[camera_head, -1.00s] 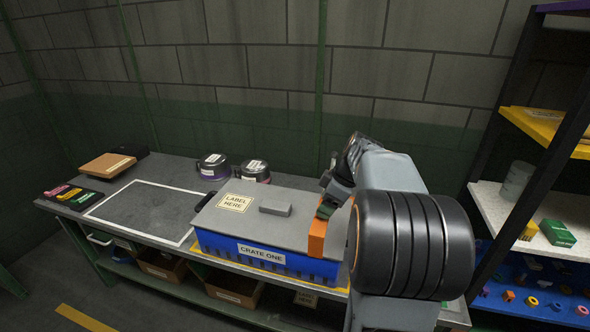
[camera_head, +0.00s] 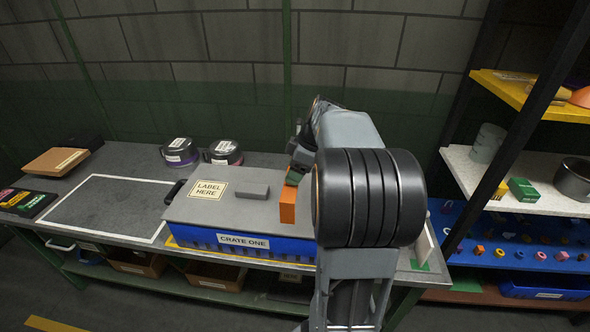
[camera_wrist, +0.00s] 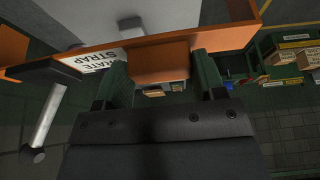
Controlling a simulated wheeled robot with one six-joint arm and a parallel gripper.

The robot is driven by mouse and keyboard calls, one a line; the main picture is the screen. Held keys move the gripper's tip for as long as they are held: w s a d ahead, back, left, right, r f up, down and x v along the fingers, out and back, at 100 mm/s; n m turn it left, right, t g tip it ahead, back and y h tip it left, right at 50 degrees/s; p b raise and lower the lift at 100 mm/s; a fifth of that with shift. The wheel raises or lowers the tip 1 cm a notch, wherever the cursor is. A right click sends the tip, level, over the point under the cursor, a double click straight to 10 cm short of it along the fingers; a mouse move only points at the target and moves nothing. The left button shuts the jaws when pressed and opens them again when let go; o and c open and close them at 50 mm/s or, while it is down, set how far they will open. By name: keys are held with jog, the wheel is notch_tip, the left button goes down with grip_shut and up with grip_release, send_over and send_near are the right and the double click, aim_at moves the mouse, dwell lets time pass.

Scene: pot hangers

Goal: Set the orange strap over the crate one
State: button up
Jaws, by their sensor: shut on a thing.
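The orange strap (camera_head: 288,206) is in my gripper (camera_head: 298,172), at the right part of the crate lid in the head view. In the wrist view the strap (camera_wrist: 160,62) spans the top of the picture, and my gripper (camera_wrist: 165,75) is shut on its raised middle block. Crate one (camera_head: 243,240) is a blue crate with a grey lid, a lid handle, a "LABEL HERE" patch and a "CRATE ONE" label. It stands on the workbench. My arm hides the crate's right end. I cannot tell whether the strap touches the lid.
Two labelled round pots (camera_head: 180,152) stand behind the crate on the workbench (camera_head: 70,222). A white-outlined area on its left is clear. A brown box (camera_head: 57,161) lies at the far left. A shelf rack (camera_head: 505,160) with small items stands at the right.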

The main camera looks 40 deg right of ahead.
jog(key=shift+s+f, duration=0.1)
jog(key=shift+f+b, duration=5.65)
jog(key=shift+f, duration=0.35)
jog(key=o, duration=1)
jog(key=shift+o, duration=0.6)
jog(key=shift+r, duration=0.1)
jog(key=shift+r+p, duration=3.1)
jog(key=shift+r, duration=1.35)
